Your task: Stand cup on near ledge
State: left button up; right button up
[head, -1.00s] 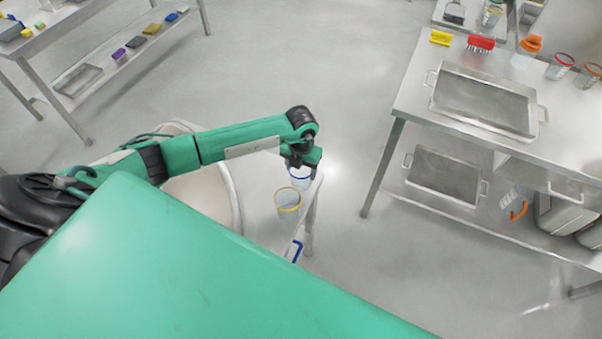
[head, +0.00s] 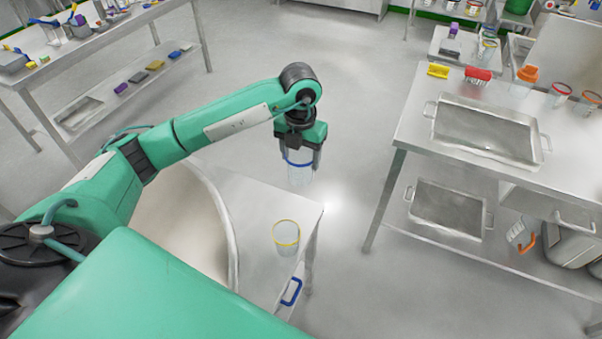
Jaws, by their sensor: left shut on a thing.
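My left gripper (head: 300,150) points down and is shut on a clear cup with a blue rim (head: 299,174). The cup hangs upright, its rim between the fingers. A second clear cup with a yellow rim (head: 286,240) stands on the ledge, nearer to me and apart from the held cup. My right gripper is not in view.
A large round pale vessel (head: 170,215) adjoins the ledge on the left. A blue handle (head: 291,291) shows at the ledge's near right side. A steel table with a tray (head: 487,128) stands to the right, with open floor between. Another bench (head: 80,42) is at upper left.

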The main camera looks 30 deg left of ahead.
pick_arm(q)
jog(key=shift+r, duration=0.8)
jog(key=m, duration=0.2)
jog(key=s+m, duration=0.1)
jog(key=shift+d+f+m, duration=0.3)
jog(key=shift+m, duration=0.1)
jog(key=m, duration=0.3)
jog(key=s+m, duration=0.1)
jog(key=m, duration=0.1)
jog(key=shift+s+d+f, duration=0.1)
jog(key=shift+d+f, duration=0.2)
jog(key=shift+d, duration=0.1)
jog(key=s+d+f+m, duration=0.1)
jog(key=s+d+m, duration=0.1)
jog(key=m, duration=1.2)
jog(key=s+d+f+m, duration=0.2)
jog(key=s+m, duration=0.3)
jog(key=m, duration=0.8)
jog(key=shift+s+m, duration=0.25)
jog(key=shift+m, duration=0.15)
jog(key=shift+s+d, duration=0.15)
